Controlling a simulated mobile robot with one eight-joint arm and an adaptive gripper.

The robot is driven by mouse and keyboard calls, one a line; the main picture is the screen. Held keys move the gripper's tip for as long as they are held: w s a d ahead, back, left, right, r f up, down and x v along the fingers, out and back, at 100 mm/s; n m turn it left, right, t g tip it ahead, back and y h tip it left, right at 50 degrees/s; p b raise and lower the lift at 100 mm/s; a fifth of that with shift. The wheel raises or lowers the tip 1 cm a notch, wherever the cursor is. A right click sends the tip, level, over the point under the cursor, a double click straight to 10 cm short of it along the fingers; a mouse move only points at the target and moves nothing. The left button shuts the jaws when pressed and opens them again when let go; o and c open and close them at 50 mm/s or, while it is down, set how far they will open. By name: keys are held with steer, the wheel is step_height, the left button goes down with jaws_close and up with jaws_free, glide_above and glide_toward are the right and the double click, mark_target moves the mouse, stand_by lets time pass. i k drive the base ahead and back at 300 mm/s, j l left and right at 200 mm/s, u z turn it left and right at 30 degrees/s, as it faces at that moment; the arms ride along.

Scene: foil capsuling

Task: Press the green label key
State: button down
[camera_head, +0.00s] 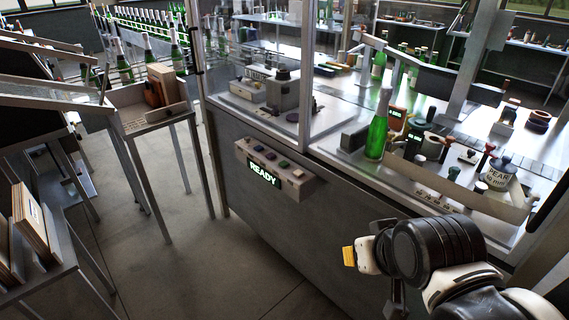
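A grey control box (296,185) is fixed to the front of the machine cabinet, left of the middle of the picture. Its front has a lit green "READY" display (264,174). Several small keys sit in a row on its sloped top; one toward the right looks green (284,163), though the keys are small and their labels cannot be read. My gripper (350,257) is at the lower right, with a yellow tip showing. It is apart from the box, to its right and nearer to me. Its fingers are mostly hidden, so its opening cannot be told.
A green bottle (376,138) stands on the machine deck among small tools and a "PEAR" container (499,174). Glass guards and metal posts rise above the cabinet (290,235). A side table (150,115) stands at left. The floor before the box is clear.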

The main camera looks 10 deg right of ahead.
mark_target(283, 164)
steer(key=i+j, duration=0.2)
steer(key=i, duration=0.25)
steer(key=i+j, duration=0.15)
steer(key=i, duration=0.3)
